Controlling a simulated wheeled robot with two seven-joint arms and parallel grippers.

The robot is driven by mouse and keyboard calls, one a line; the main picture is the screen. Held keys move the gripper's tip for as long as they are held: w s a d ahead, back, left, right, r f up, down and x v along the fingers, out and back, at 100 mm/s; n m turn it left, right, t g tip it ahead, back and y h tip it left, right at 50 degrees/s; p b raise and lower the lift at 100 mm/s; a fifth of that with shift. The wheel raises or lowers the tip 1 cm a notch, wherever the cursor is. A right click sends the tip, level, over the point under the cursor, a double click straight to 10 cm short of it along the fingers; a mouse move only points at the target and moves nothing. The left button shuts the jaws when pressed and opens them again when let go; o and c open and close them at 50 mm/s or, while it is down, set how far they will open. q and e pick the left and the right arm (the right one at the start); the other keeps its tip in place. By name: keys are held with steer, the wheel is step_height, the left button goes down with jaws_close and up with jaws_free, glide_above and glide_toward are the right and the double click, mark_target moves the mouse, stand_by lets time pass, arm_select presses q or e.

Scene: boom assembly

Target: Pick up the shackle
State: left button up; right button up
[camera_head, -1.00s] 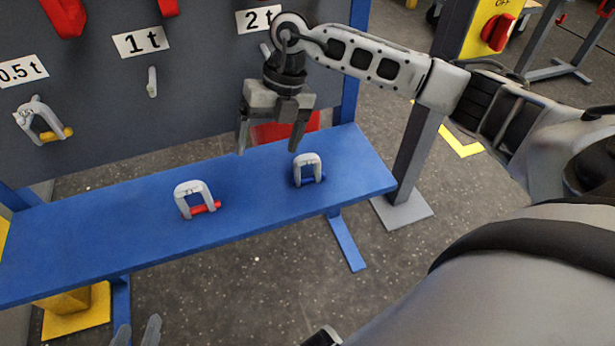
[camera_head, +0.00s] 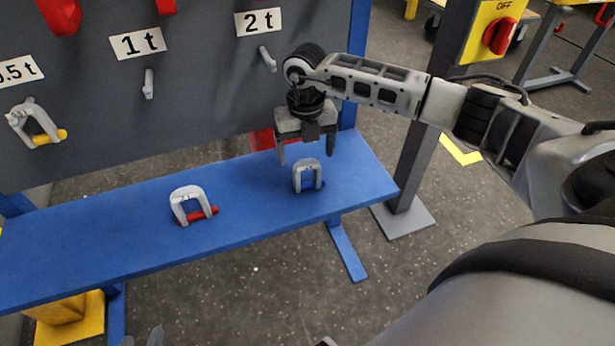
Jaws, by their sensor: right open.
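A grey shackle (camera_head: 299,181) stands on the blue bench (camera_head: 110,235) near its right end; in this view its pin blends with the blue surface. My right gripper (camera_head: 306,157) points down just above and behind this shackle, its two fingers apart with nothing between them. A second grey shackle with a red pin (camera_head: 190,204) sits further left on the bench. A third shackle with a yellow pin (camera_head: 34,122) hangs on the board under the 0.5 t label. Only the fingertips of my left gripper (camera_head: 141,339) show at the bottom edge, apart and away from the shackles.
The grey board (camera_head: 195,95) behind the bench carries 1 t (camera_head: 138,43) and 2 t (camera_head: 258,22) labels with bare pegs below them. A dark post (camera_head: 425,140) stands right of the bench. The bench's left part is clear.

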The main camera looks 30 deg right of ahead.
mark_target(307, 161)
step_height(307, 161, down, 5)
steer(key=shift+d+f+b, duration=0.1)
steer(key=shift+b, duration=0.35)
steer(key=c, duration=1.4)
arm_select(q)
steer(key=shift+w+d+f, duration=0.15)
steer(key=shift+d+f, duration=0.1)
steer(key=shift+f, duration=0.5)
arm_select(e)
steer(key=shift+o, duration=0.3)
steer(key=shift+r, duration=0.2)
